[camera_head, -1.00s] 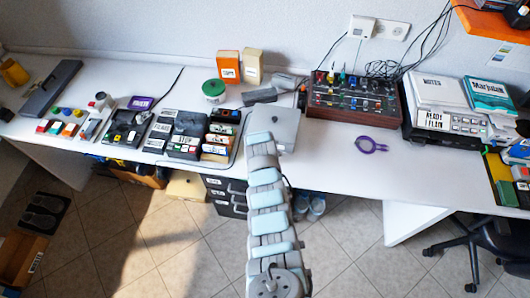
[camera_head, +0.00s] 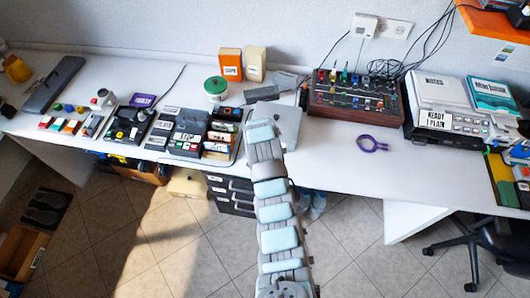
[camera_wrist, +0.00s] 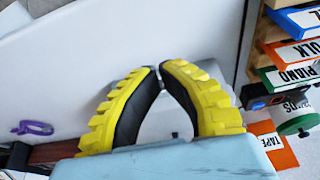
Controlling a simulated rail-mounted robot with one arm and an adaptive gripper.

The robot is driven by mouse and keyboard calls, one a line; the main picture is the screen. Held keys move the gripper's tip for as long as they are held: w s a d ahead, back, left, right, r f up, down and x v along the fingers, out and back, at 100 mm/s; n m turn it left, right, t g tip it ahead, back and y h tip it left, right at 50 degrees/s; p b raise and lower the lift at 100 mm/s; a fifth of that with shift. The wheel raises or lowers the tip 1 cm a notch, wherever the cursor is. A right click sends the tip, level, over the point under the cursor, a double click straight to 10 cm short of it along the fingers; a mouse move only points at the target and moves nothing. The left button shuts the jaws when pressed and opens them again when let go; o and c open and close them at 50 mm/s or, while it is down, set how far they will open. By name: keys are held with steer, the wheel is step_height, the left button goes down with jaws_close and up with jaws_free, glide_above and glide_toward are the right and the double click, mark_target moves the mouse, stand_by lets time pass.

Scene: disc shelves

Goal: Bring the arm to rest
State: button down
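My arm (camera_head: 270,185) rises from the bottom of the head view over the white desk, its upper end in front of a grey box (camera_head: 288,125). My gripper's fingers cannot be made out in the head view. In the wrist view my gripper (camera_wrist: 160,68) has black fingers with yellow ribbed backs, bowed around an empty middle. Their tips come together, and no object shows between them. A pale grey surface lies behind the fingers.
Disc racks (camera_head: 190,135) stand left of my arm. Bare desk lies right of it, around the ring.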

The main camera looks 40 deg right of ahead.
steer(key=shift+s+a+r, duration=0.1)
steer(key=shift+a+r, duration=0.05)
steer(key=shift+r, duration=0.5)
